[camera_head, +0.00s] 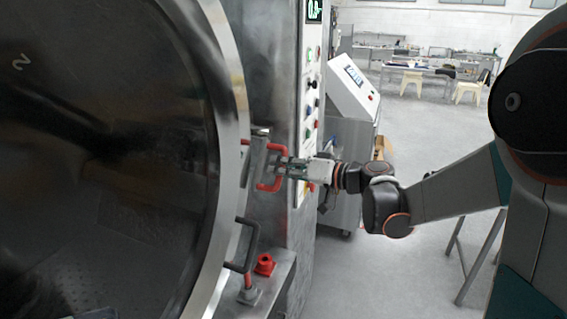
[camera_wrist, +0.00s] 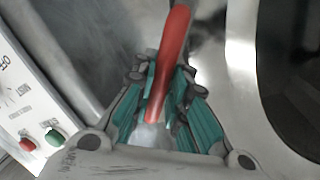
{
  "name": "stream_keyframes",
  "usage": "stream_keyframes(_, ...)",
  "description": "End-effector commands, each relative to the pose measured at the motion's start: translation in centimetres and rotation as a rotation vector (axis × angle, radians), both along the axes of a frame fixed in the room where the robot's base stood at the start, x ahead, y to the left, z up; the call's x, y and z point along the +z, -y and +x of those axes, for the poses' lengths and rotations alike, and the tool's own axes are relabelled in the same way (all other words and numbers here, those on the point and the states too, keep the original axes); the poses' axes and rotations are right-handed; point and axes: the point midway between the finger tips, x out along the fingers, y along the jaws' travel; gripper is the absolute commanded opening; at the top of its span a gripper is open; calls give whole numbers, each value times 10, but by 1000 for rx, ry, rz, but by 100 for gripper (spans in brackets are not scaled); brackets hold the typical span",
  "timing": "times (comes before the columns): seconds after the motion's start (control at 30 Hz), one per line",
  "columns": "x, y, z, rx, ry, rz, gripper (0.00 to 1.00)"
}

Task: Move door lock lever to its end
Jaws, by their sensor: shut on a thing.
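The red door lock lever (camera_head: 264,187) stands at the rim of the large round door on the left in the head view. In the wrist view the red lever (camera_wrist: 172,50) runs from the top middle down between the fingers. My gripper (camera_head: 282,166) reaches it from the right. In the wrist view my gripper (camera_wrist: 158,105) has its teal-padded fingers on both sides of the lever, shut on it. The lever's lower end is partly hidden between the fingers.
The round door (camera_head: 110,170) fills the left. A black handle (camera_head: 243,250) and a red knob (camera_head: 265,264) sit below the lever. A button panel (camera_head: 311,100) stands just behind my gripper. A grey console (camera_head: 350,100) stands farther back. Open floor (camera_head: 420,130) lies to the right.

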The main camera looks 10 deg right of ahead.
Motion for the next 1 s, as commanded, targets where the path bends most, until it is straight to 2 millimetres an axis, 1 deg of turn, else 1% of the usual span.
stream_keyframes(0.03,5,-2,-3,0,-35,24,0)
stream_keyframes(0.2,15,-7,-10,0,-166,119,0)
stream_keyframes(0.6,38,-14,-21,-1,-434,315,0)
stream_keyframes(0.8,46,-16,-22,-1,-519,377,0)
stream_keyframes(1.0,50,-16,-23,-1,-566,411,0)
